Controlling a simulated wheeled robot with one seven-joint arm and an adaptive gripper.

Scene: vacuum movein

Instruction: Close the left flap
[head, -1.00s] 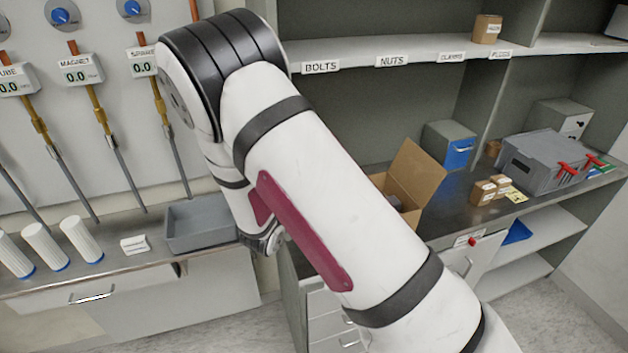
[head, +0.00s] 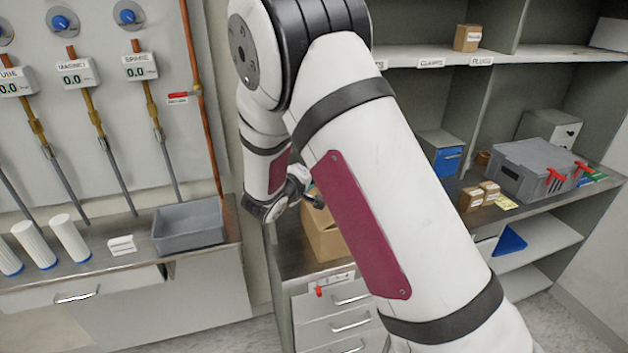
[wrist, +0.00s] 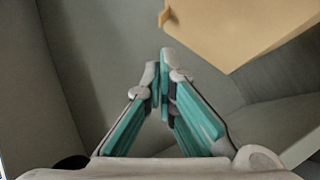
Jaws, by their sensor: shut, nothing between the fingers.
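The cardboard box (head: 323,240) stands on the bench in the head view, mostly hidden behind my arm; only its left part shows. A tan cardboard flap (wrist: 240,28) fills the upper right of the wrist view; I cannot tell which flap it is. My gripper (wrist: 163,58) is shut and empty, its teal fingers together, left of and below the flap in that picture, with a visible gap between them. In the head view my gripper is small and partly hidden near the box's top left edge.
A grey open bin (head: 188,228) sits on the left bench beside white cylinders (head: 70,238). Small cartons (head: 480,195) and a grey case (head: 540,165) are on the right bench. A shelf (head: 420,55) runs above. Drawers (head: 340,315) are below the box.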

